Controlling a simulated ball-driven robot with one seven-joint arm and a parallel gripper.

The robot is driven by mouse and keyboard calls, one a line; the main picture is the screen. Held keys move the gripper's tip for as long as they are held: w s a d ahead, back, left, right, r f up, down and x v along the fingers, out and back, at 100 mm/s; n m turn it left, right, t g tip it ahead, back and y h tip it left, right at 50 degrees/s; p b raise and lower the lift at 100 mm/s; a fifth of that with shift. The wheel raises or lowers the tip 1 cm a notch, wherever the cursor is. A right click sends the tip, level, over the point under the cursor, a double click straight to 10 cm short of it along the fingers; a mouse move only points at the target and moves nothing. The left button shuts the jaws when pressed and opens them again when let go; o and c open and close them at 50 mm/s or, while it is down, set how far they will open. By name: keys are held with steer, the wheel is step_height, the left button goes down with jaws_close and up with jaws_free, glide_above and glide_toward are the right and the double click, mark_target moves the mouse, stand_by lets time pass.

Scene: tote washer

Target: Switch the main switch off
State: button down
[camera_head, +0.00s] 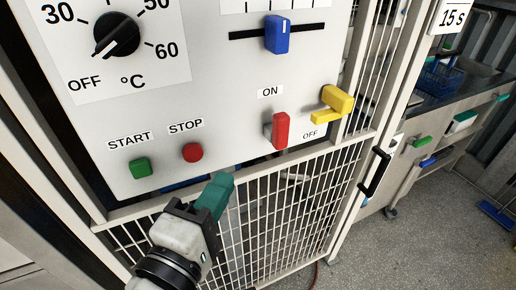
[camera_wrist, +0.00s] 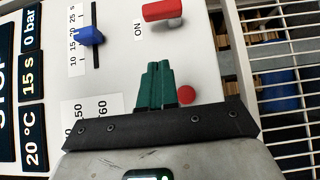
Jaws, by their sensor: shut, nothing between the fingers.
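The main switch appears to be the red lever (camera_head: 280,130) on the pale control panel. It stands upright below the ON label (camera_head: 270,92), with the OFF label (camera_head: 310,134) to its lower right. In the wrist view the red lever (camera_wrist: 168,10) is at the top, beside the ON label. My gripper (camera_head: 217,190) has green fingers, pressed together and empty. It is below and left of the lever, apart from it. In the wrist view the fingertips (camera_wrist: 157,70) show in front of the panel, beside the red STOP button (camera_wrist: 186,94).
A yellow handle (camera_head: 335,103) juts out right of the lever. A green START button (camera_head: 140,168), red STOP button (camera_head: 193,152), blue slider (camera_head: 277,35) and black dial (camera_head: 117,34) share the panel. A wire mesh door (camera_head: 290,205) with a black handle (camera_head: 375,172) lies below.

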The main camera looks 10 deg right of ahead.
steer(key=p, duration=0.1)
glide_toward(275, 129)
steer(key=w+a, duration=0.1)
steer(key=w, duration=0.3)
steer(key=shift+w+d+p, duration=0.3)
steer(key=shift+d, duration=0.65)
steer(key=shift+w+d+p, duration=0.25)
steer(key=shift+w+d, duration=0.05)
steer(key=shift+d, duration=0.65)
steer(key=shift+w, duration=0.1)
steer(key=shift+r+p, duration=0.15)
steer(key=shift+p, duration=0.15)
steer(key=shift+d, duration=0.1)
steer(key=shift+m+g, duration=0.3)
